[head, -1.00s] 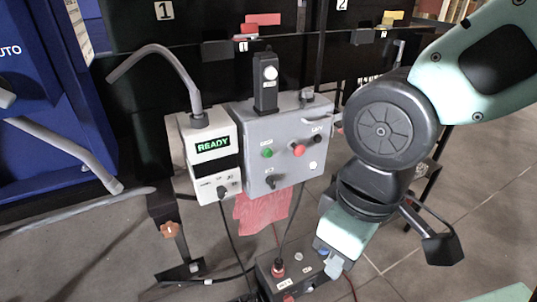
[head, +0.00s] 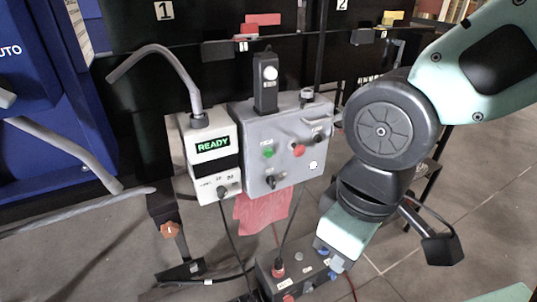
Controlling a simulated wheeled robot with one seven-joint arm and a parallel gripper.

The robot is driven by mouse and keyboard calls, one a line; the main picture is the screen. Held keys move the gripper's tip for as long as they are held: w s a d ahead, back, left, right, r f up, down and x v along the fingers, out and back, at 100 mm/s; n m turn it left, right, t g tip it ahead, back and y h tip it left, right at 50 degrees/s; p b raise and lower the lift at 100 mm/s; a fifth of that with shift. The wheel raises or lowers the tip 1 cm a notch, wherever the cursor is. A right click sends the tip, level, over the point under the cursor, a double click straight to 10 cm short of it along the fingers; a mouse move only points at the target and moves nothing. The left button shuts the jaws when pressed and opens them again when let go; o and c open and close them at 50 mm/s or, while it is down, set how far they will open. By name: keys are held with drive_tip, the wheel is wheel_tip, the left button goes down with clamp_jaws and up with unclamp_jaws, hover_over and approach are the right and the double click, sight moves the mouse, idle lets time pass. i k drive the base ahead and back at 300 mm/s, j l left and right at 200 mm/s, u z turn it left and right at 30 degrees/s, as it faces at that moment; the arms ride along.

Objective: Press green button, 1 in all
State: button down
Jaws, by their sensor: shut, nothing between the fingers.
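The green button (head: 268,152) is a small round knob on the front of a grey control box (head: 254,185), left of a red button (head: 298,150). Nothing covers it in the head view. My gripper (head: 335,264) hangs at the lower right of the grey box, pointing down. It is shut and empty, with bluish fingertips close to a low black box. I cannot tell whether they touch that box. The gripper is clearly apart from the green button.
A white unit (head: 212,165) with a lit READY display stands left of the grey box. The black box (head: 265,284) with red buttons sits below. A red cloth (head: 262,212) hangs under the grey box. A blue machine (head: 45,110) stands at the left.

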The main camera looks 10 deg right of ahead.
sight(267, 153)
drive_tip(key=j+z, duration=0.15)
drive_tip(key=z, duration=0.2)
drive_tip(key=j+z, duration=0.1)
drive_tip(key=z, duration=0.3)
drive_tip(key=j+z, duration=0.15)
drive_tip(key=z, duration=0.2)
drive_tip(key=j+z, duration=0.15)
drive_tip(key=j, duration=0.25)
drive_tip(key=k+j+z, duration=0.2)
drive_tip(key=j, duration=0.15)
drive_tip(key=j+z, duration=0.15)
drive_tip(key=j, duration=0.25)
drive_tip(key=k+j+z, duration=0.15)
drive_tip(key=j, duration=0.2)
drive_tip(key=k+j, duration=0.15)
drive_tip(key=j, duration=0.15)
drive_tip(key=k+j, duration=0.15)
drive_tip(key=j, duration=0.15)
